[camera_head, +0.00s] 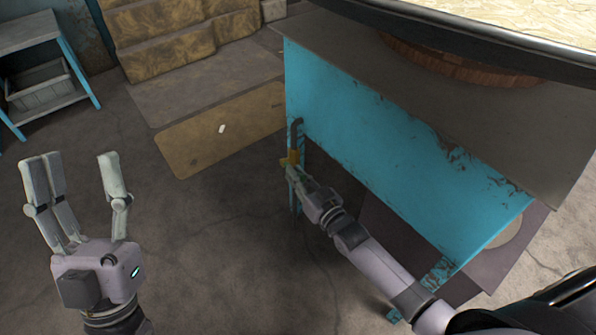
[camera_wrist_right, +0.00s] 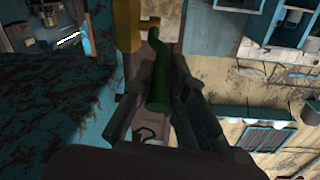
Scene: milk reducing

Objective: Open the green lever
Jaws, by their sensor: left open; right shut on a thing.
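The green lever (camera_wrist_right: 158,88) shows in the right wrist view, joined to a yellow valve body (camera_wrist_right: 127,25). My right gripper (camera_wrist_right: 160,95) is shut on the lever, with its fingers on both sides of it. My left gripper (camera_head: 82,160) is open and empty above the floor at the left.
The blue metal stand (camera_head: 370,130) with a grey top (camera_head: 420,85) is close beside my right arm. A round vat rim (camera_head: 480,25) overhangs it. A shelf (camera_head: 30,40) with a grey crate (camera_head: 40,90) stands at the far left.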

